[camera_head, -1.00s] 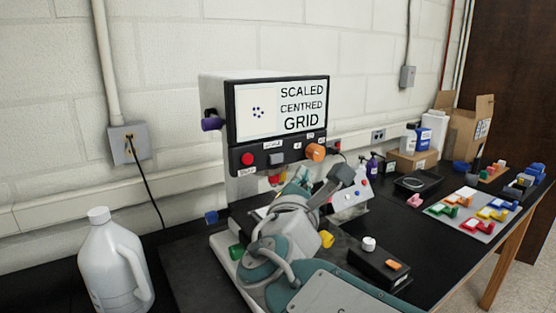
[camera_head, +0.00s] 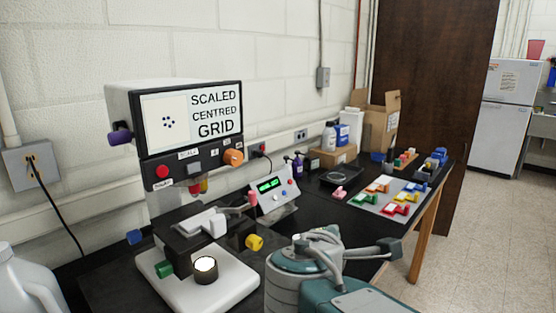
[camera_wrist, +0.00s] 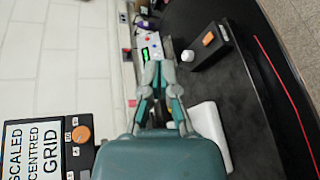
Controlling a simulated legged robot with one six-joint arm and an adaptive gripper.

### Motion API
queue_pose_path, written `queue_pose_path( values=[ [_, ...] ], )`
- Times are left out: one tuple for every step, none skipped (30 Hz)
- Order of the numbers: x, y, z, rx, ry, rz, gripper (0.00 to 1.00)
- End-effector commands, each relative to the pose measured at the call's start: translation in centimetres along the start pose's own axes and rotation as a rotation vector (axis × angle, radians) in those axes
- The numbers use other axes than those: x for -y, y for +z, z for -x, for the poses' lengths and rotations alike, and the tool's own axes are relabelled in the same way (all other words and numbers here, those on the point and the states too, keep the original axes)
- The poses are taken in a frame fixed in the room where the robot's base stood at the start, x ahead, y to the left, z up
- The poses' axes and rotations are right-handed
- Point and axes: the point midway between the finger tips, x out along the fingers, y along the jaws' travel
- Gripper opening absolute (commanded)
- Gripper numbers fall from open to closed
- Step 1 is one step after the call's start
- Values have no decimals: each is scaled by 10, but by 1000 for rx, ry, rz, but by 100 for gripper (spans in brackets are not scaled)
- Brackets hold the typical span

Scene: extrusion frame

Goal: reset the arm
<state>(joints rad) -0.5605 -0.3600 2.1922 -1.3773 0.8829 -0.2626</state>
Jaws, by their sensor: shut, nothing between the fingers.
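My arm (camera_head: 315,270) is folded low at the front of the head view, right of the microscope-like machine. My gripper (camera_wrist: 159,68) is in the middle of the wrist view, its grey and teal fingers closed together at the tips with nothing held. I cannot make out its fingertips in the head view. In the wrist view the gripper is above the black bench, apart from the small black box with an orange button (camera_wrist: 208,39).
The machine with its screen (camera_head: 216,115) and white base (camera_head: 225,288) stands left of my arm. A white jug (camera_head: 20,290) is at far left. A control box with green display (camera_head: 270,185) and a tray of coloured parts (camera_head: 365,207) are behind. Floor (camera_head: 480,250) is clear at right.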

Motion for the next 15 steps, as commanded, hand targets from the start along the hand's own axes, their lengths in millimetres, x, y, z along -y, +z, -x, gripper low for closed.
queue_pose_path(
  values=[
    [19, 18, -2, 24, -75, -95, 0],
    [31, 26, -2, 34, -121, -153, 0],
    [46, 36, -1, 49, -179, -230, 0],
    [58, 43, 0, 60, -222, -291, 0],
    [69, 49, 2, 71, -265, -351, 0],
    [84, 56, 5, 85, -319, -432, 0],
    [95, 61, 8, 96, -358, -494, 0],
    [105, 65, 11, 107, -397, -557, 0],
    [118, 70, 16, 122, -447, -641, 0],
    [128, 72, 19, 132, -483, -705, 0],
    [137, 74, 23, 142, -519, -769, 0],
    [149, 76, 29, 156, -564, -857, 0],
    [157, 77, 34, 165, -598, -922, 0],
    [165, 77, 38, 175, -630, -989, 0],
    [174, 77, 44, 187, -672, -1077, 0]
  ],
)
